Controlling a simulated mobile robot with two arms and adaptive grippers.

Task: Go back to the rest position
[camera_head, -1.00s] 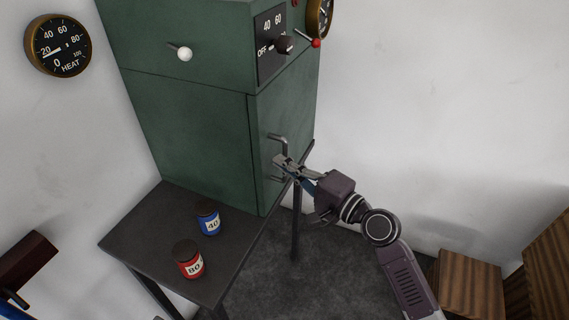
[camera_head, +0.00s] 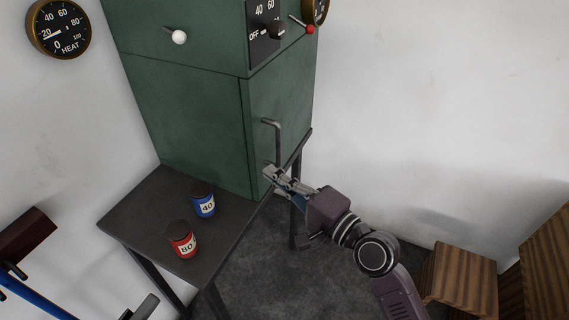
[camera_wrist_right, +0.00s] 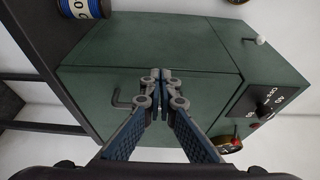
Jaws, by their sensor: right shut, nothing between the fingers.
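My right gripper (camera_head: 270,174) is shut and empty. In the head view it appears in front of the lower end of the metal handle (camera_head: 274,140) on the green cabinet's door (camera_head: 283,108). In the right wrist view the gripper's closed fingertips (camera_wrist_right: 160,78) point at the green cabinet (camera_wrist_right: 150,50), and the handle (camera_wrist_right: 122,98) shows clear to their left. The door looks closed.
A HEAT gauge (camera_head: 59,29) is on the left wall. Wooden boxes (camera_head: 460,274) stand at the lower right. Floor between table and boxes is clear.

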